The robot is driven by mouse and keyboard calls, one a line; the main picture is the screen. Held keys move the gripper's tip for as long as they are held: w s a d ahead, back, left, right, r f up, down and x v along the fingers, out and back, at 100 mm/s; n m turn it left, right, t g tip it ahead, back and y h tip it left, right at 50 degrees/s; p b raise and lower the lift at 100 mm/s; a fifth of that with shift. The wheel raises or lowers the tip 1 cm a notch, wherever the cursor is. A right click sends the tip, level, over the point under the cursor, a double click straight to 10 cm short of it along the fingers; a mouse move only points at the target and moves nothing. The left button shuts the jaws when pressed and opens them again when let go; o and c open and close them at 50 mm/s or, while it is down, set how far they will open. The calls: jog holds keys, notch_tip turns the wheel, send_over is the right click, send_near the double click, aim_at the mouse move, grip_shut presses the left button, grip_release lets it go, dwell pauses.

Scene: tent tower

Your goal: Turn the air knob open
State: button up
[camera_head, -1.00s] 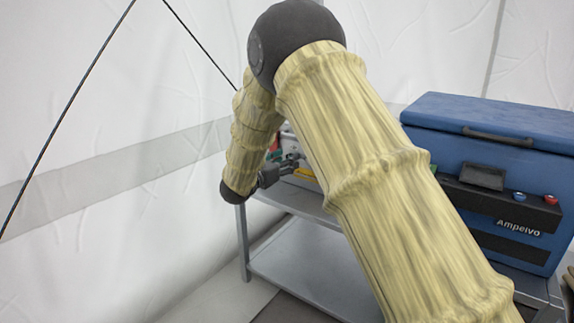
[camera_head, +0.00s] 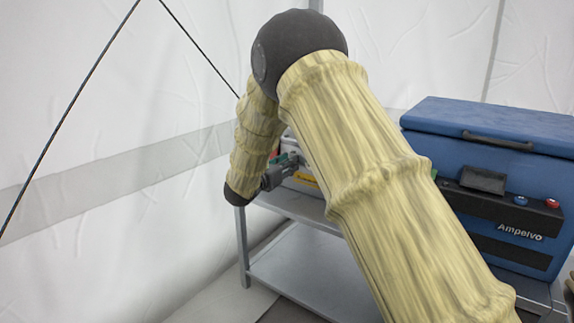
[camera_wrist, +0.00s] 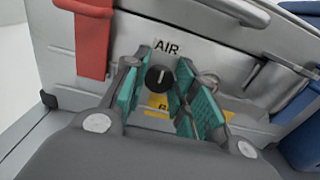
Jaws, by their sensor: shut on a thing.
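The air knob (camera_wrist: 155,80) is a small black dial with a white pointer mark. It sits on a grey panel below a label (camera_wrist: 167,47) reading AIR. Its pointer leans slightly right of straight up in the wrist view. My gripper (camera_wrist: 158,82) has its teal-padded fingers on both sides of the knob and is shut on it. A yellow label below the knob is partly hidden by the fingers. In the head view my gripper (camera_head: 283,170) is at the grey unit on the shelf, mostly behind my arm, and the knob cannot be seen there.
A red strap (camera_wrist: 92,40) hangs left of the knob. A metal fitting (camera_wrist: 210,80) is just right of the fingers. A blue Ampelvo cooler (camera_head: 500,185) stands right on the metal shelf cart (camera_head: 310,275). White tent walls (camera_head: 110,120) close in on the left.

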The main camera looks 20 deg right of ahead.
jog(key=shift+n+p, duration=0.3)
jog(key=shift+f+n+p, duration=0.15)
jog(key=shift+n+p, duration=5.6)
jog(key=shift+n, duration=0.1)
jog(key=shift+f+n+p, duration=0.1)
jog(key=shift+n+p, duration=5.6)
jog(key=shift+n, duration=0.15)
jog(key=o, duration=1)
jog(key=shift+f, duration=0.1)
jog(key=shift+o, duration=0.2)
